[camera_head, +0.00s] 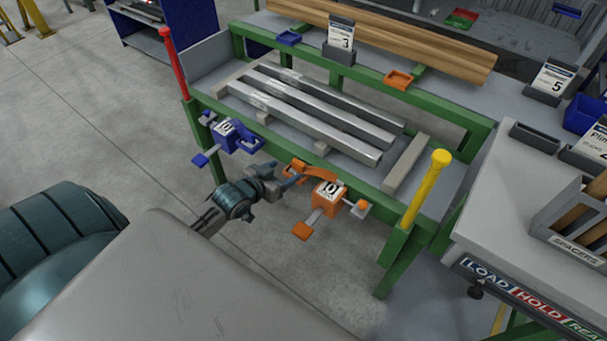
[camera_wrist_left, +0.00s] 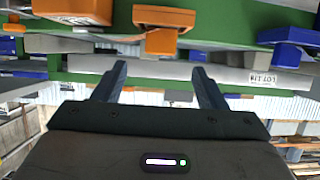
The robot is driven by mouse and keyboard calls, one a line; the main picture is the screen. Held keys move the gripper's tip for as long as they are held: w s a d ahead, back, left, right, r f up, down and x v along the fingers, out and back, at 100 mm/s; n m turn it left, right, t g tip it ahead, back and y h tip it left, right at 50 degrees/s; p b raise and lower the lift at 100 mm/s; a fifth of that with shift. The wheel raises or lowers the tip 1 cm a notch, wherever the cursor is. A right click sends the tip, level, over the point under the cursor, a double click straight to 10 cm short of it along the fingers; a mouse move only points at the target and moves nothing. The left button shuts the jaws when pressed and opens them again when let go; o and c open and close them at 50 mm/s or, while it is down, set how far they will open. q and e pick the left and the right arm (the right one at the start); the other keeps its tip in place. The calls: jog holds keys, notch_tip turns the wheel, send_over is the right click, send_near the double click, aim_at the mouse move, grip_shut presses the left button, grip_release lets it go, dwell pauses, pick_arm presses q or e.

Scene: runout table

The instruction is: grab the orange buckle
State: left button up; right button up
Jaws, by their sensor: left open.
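The orange buckle (camera_head: 312,171) is a bracket-like piece on the near green rail, left of an orange box marked 10 (camera_head: 328,194). In the left wrist view, which looks upside down, the buckle (camera_wrist_left: 163,22) shows at the top middle, beyond the fingertips, with part of the orange box (camera_wrist_left: 75,9) to its left. My left gripper (camera_head: 289,178) is close to the buckle on its near left side. In the wrist view my left gripper (camera_wrist_left: 159,70) has its fingers apart with nothing between them. My right gripper is not in view.
A blue box (camera_head: 224,130) with a blue buckle (camera_head: 249,140) hangs on the same rail to the left. Grey metal bars (camera_head: 320,112) lie on the green-framed table. A red post (camera_head: 174,62) and a yellow post (camera_head: 427,188) stand at the rail's ends.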

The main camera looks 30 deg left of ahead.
aim_at(297, 164)
pick_arm(q)
jog(key=x, duration=0.2)
jog(key=shift+w+a+f, duration=0.15)
jog(key=shift+w+f, duration=0.25)
jog(key=shift+w, duration=0.35)
jog(key=x, duration=0.5)
jog(key=shift+s, duration=0.1)
jog(key=c, duration=1.2)
jog(key=shift+o, duration=0.2)
